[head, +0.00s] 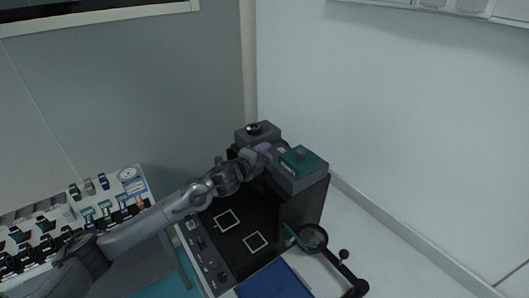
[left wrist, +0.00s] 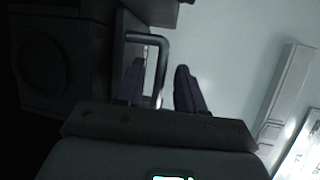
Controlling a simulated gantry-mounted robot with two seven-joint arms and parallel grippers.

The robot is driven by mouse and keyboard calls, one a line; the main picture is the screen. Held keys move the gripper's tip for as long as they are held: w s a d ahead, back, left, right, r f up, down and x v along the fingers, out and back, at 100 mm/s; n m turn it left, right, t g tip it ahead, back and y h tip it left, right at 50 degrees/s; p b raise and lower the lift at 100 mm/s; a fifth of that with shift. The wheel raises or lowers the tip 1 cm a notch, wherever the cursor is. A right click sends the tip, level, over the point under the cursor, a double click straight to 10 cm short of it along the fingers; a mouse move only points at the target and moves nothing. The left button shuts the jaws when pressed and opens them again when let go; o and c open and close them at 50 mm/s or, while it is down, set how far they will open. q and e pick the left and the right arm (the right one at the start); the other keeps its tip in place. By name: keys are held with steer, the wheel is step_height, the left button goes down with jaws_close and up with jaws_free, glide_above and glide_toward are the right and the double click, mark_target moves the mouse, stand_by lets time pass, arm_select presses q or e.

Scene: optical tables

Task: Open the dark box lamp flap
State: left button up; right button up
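The dark box (head: 304,204) stands at the middle of the head view, with grey housings on top. One housing carries a teal panel (head: 303,161). My left gripper (head: 262,149) is at the top of the box, beside this housing. In the left wrist view its two purple fingers (left wrist: 160,88) are apart. A bent metal handle (left wrist: 163,62) on a dark panel (left wrist: 135,50) runs down between them, closer to the left finger. Whether a finger touches the handle cannot be told. The flap's edges are not clear. My right gripper is not in view.
A dark board with white square outlines (head: 229,220) lies in front of the box. A blue panel (head: 270,281) and a round lens on a black arm (head: 313,238) are close by. A rack of small coloured parts (head: 100,205) stands at left. White walls rise behind.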

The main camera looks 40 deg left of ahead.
arm_select(q)
steer(key=shift+x, duration=0.75)
jaws_close()
